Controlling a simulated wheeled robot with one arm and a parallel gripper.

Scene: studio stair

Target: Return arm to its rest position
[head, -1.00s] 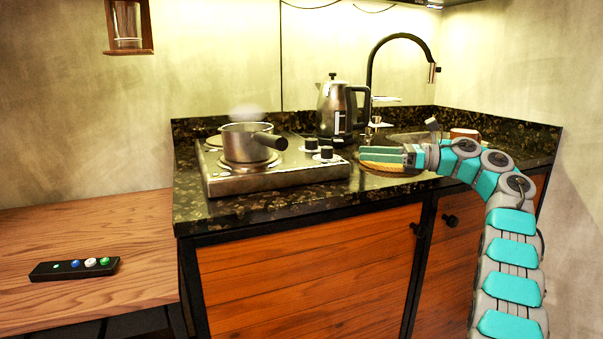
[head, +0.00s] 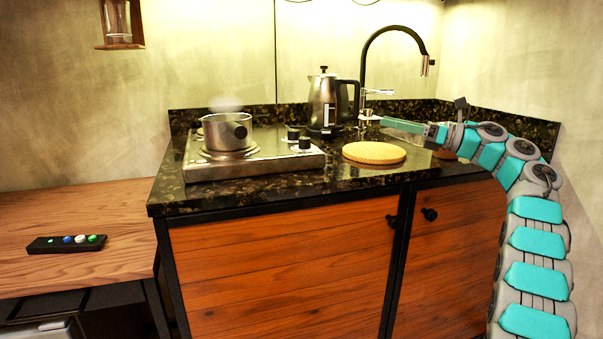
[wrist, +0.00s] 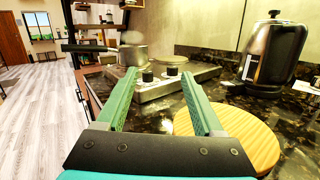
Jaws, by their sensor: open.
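My teal and grey arm comes up on the right of the head view and bends left over the counter. My gripper (head: 388,123) is above the counter, beyond and to the right of the round wooden board (head: 374,153). In the wrist view my gripper (wrist: 158,88) has its two green fingers apart, with nothing between them. The wooden board (wrist: 252,140) also shows there, partly behind the right finger.
A steel saucepan (head: 226,133) stands on the hotplate (head: 300,161) at the counter's left. A kettle (head: 322,103) stands at the back, near a black tap (head: 365,60). The dark counter (head: 230,197) has a front edge. A remote (head: 66,244) lies on the wooden table (head: 100,203).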

